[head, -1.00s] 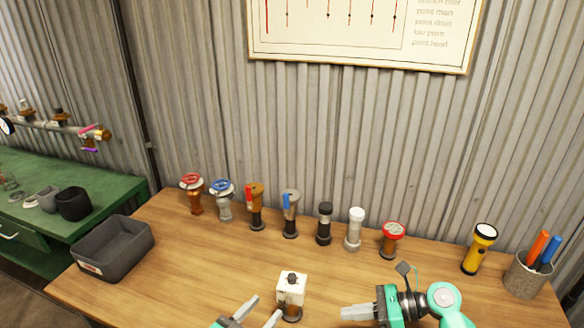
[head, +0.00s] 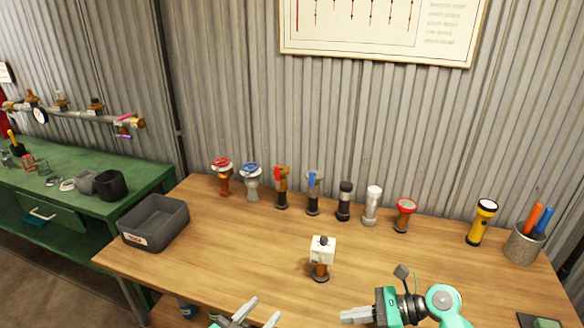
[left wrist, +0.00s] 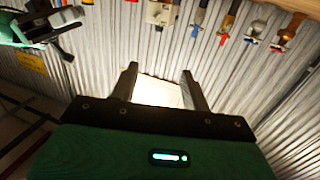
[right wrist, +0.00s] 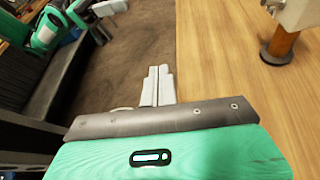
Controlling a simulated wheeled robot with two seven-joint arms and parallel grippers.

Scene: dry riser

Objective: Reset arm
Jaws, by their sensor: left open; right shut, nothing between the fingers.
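My left gripper (head: 256,314) is open and empty at the bottom edge of the head view, in front of the table's near side. In the left wrist view its two fingers (left wrist: 161,88) stand apart with nothing between them. My right gripper (head: 345,315) is shut and empty at the bottom right of the head view. Its fingers (right wrist: 158,86) lie together in the right wrist view. A white block-topped fitting with a copper stem (head: 321,257) stands upright on the table, apart from both grippers. Part of it shows in the right wrist view (right wrist: 284,42).
The wooden table (head: 240,250) bears a row of several valves and fittings at the back. A grey bin (head: 155,228) stands at its left. A yellow flashlight (head: 482,222) and a pen cup (head: 524,245) stand at the right. A green bench (head: 140,185) is further left.

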